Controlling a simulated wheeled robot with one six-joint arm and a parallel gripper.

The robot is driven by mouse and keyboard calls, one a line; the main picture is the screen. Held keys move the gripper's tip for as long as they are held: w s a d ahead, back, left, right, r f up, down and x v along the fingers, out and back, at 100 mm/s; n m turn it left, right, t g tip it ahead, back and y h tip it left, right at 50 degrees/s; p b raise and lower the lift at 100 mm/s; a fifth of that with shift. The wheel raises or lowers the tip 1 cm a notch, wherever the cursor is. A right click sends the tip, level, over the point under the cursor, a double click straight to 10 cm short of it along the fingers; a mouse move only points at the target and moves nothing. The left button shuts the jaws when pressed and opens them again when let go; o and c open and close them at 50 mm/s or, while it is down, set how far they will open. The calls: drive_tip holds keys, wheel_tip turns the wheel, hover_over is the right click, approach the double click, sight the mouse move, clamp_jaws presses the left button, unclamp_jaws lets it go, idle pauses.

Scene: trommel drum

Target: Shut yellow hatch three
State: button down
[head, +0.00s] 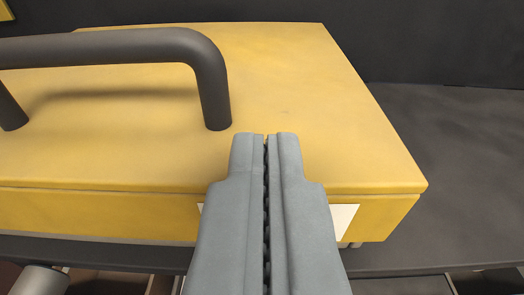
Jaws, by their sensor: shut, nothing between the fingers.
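A yellow hatch (290,100) fills the middle and left of the head view, with a flat yellow top and a front edge facing me. A thick dark grey bar handle (120,46) is fixed on its top at the left. A white label (343,218) on the front edge is mostly hidden behind my gripper, so no number can be read. My gripper (265,138) is shut and empty. Its tips show in front of the hatch's top, right of the handle's near leg. I cannot tell whether they touch the hatch.
A dark grey surface (455,170) lies to the right of the hatch and runs below its front edge. A dark wall (430,40) stands behind. A small yellow piece (6,10) shows at the top left corner. A grey cylindrical part (40,280) is at the bottom left.

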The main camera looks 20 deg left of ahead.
drive_tip(key=s+a+f+m+h, duration=0.1)
drive_tip(key=s+f, duration=0.4)
drive_tip(key=s, duration=0.5)
drive_tip(key=s+a+f+m+t+h, duration=0.1)
drive_tip(key=s+a+f+h, duration=0.1)
drive_tip(key=s+f, duration=0.4)
drive_tip(key=s+a+f+m+h, duration=0.1)
drive_tip(key=s+f, duration=0.5)
drive_tip(key=s, duration=0.9)
drive_tip(key=shift+a+f+m+t+h, duration=0.15)
drive_tip(key=shift+a+m+t+h, duration=0.15)
drive_tip(key=shift+a+h, duration=0.55)
